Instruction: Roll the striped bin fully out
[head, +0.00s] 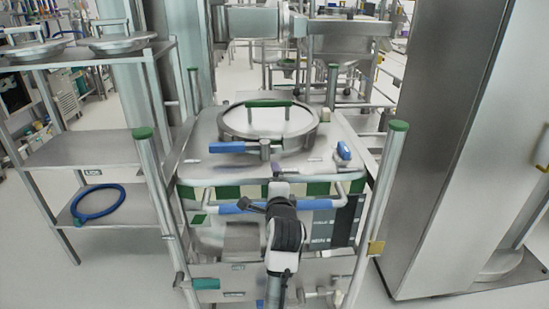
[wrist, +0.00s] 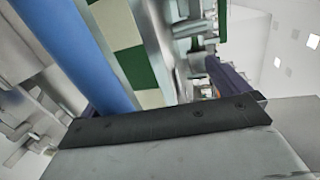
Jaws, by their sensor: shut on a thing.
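The striped bin (head: 231,191) is a steel container with a green and cream checked band along its upper front edge. It stands between metal posts with green caps. The band also shows in the wrist view (wrist: 126,45). A blue handle bar (head: 322,204) runs across the bin's front, just below the band. My gripper (head: 280,190) is at the middle of this bar and shut on it. In the wrist view the blue handle bar (wrist: 75,50) runs down to my gripper's dark finger edge (wrist: 165,122). The grip itself is hidden behind the finger and my wrist.
A round lid (head: 268,122) with a green handle tops the bin. A steel shelf (head: 97,150) with a blue hose ring (head: 97,203) stands left. A tall steel cabinet (head: 455,150) stands close on the right. Green-capped posts (head: 385,190) flank the bin.

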